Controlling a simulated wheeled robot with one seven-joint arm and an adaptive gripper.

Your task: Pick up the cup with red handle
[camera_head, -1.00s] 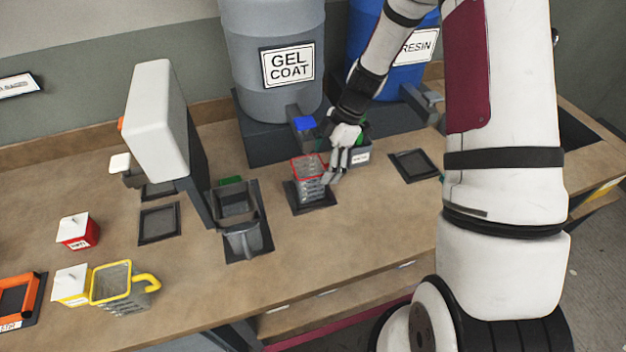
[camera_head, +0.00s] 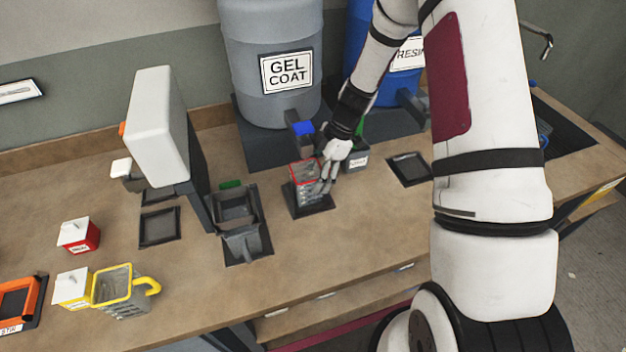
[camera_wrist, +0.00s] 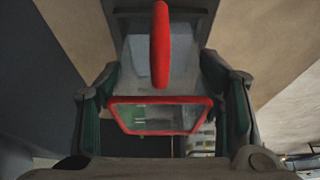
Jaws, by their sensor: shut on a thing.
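The clear cup with a red rim (camera_head: 301,193) stands on a dark square pad below the grey drum's spout in the head view. In the wrist view its red handle (camera_wrist: 160,45) is at top centre, with the red rim (camera_wrist: 160,100) below it. My gripper (camera_head: 327,178) is at the right side of the cup in the head view. In the wrist view my gripper (camera_wrist: 160,76) has a finger on each side of the cup and is shut on it. The handle is hidden in the head view. The cup looks upright, resting on or just above the pad.
The grey GEL COAT drum (camera_head: 270,55) and blue RESIN drum (camera_head: 395,85) stand close behind, with spouts overhanging. A yellow cup (camera_head: 120,292), a red-and-white box (camera_head: 80,236) and a white-and-grey stand (camera_head: 160,125) are to the left. The bench front is clear.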

